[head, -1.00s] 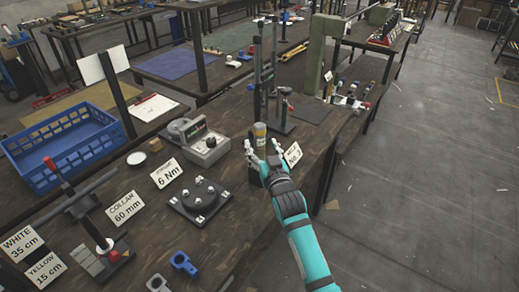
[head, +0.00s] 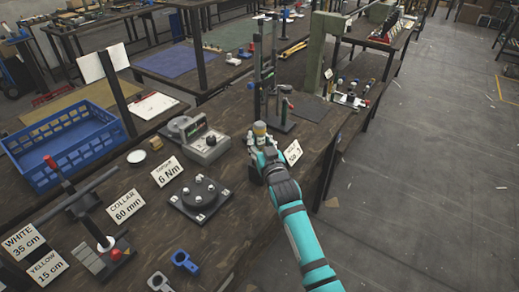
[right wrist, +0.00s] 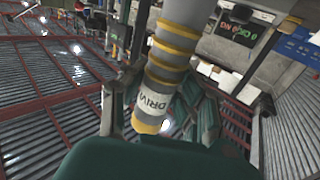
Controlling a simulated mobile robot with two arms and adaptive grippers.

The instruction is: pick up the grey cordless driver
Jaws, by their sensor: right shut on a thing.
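The grey cordless driver (head: 259,128) stands upright near the right edge of the dark wooden bench. It has yellow bands, and its top shows above my right gripper (head: 263,147). My right gripper is shut on the driver, and its arm reaches in from the lower right. In the right wrist view the driver (right wrist: 175,45) runs between the fingers, with several yellow rings and a white label partly reading "DRIV". The driver's lower part is mostly hidden by the gripper in the head view. My left gripper is not in view.
A sign (head: 292,152) stands just right of the gripper. A grey torque tester (head: 206,145) and a round black fixture (head: 200,197) are to the left. A tall press (head: 266,85) stands behind. A blue crate (head: 62,150) is at far left. Open floor lies right.

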